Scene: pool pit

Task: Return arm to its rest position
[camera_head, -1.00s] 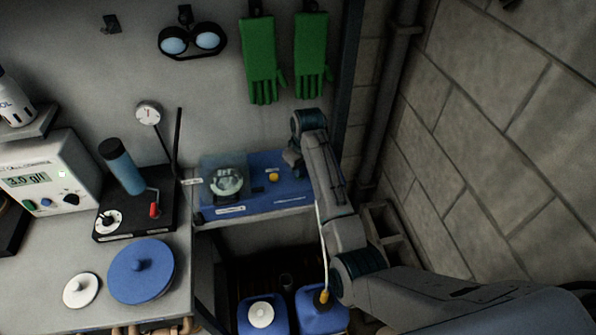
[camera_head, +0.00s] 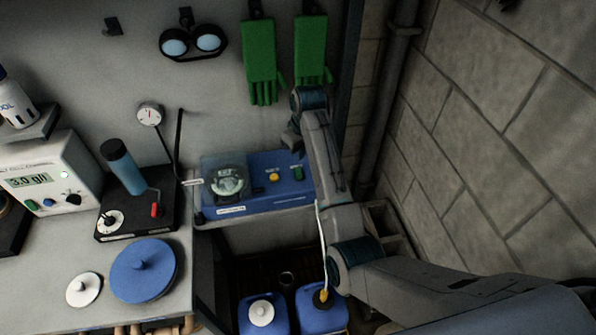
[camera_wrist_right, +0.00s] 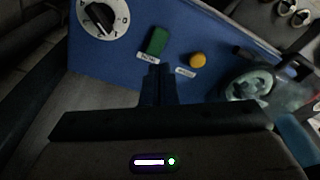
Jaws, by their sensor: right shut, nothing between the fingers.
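My right arm (camera_head: 325,150) reaches in from the lower right and stands above the right end of a blue panel unit (camera_head: 240,205). Its gripper (camera_head: 291,147) hangs above and behind the panel, small and dark in the head view. In the right wrist view the fingers (camera_wrist_right: 158,80) are together with nothing between them, and they point toward the panel's green button (camera_wrist_right: 157,41). The yellow button (camera_wrist_right: 198,60) is to the right of it. Both buttons also show in the head view, the green one (camera_head: 298,173) and the yellow one (camera_head: 274,177). My left gripper is out of view.
Green gloves (camera_head: 260,62) and goggles (camera_head: 193,42) hang on the back wall. A pipe (camera_head: 384,100) and block wall (camera_head: 510,130) bound the right side. Blue canisters (camera_head: 320,312) stand below. A bench with a meter (camera_head: 50,175) is left.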

